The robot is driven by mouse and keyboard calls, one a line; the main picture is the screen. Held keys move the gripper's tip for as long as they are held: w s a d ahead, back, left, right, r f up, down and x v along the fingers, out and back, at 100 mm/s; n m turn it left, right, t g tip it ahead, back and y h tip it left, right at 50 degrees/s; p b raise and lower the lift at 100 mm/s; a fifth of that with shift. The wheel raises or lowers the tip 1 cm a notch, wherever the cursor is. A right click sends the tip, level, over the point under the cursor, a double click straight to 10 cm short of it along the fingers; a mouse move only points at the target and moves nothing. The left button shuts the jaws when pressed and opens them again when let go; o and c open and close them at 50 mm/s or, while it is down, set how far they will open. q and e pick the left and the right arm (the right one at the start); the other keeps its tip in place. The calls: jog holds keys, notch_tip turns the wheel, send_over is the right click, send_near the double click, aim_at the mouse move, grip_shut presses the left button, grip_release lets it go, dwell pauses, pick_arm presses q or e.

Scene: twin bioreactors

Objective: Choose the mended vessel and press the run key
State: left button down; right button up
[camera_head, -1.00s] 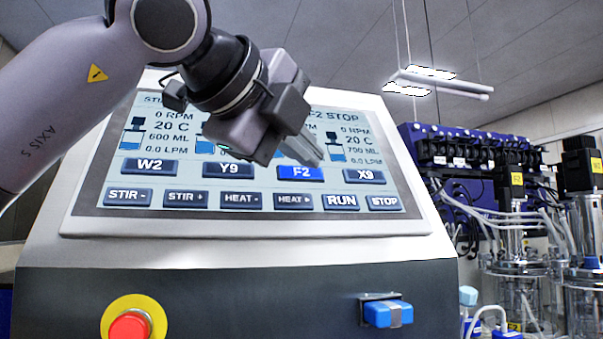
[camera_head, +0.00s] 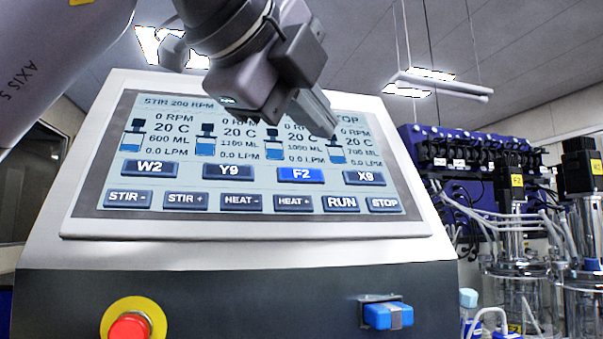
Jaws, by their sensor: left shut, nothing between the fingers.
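The control console (camera_head: 55,250) has a tilted touchscreen (camera_head: 182,185) facing me. Its vessel keys are W2 (camera_head: 150,168), Y9 (camera_head: 228,172), F2 (camera_head: 301,175) and X9 (camera_head: 364,178). The F2 key is bright blue and the others are dark. The RUN key (camera_head: 341,204) is in the bottom row, left of the STOP key (camera_head: 384,204). My left gripper (camera_head: 326,128) is shut and empty, in front of the screen's upper right part, above the F2 and X9 keys. It hides part of the top text line. My right gripper is not in view.
A red stop button (camera_head: 130,326) on a yellow ring and a blue connector (camera_head: 388,315) are on the console's front. At the right stand glass vessels with black motor tops, one labelled F2 (camera_head: 516,182), with tubing and a blue pump rack (camera_head: 412,148).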

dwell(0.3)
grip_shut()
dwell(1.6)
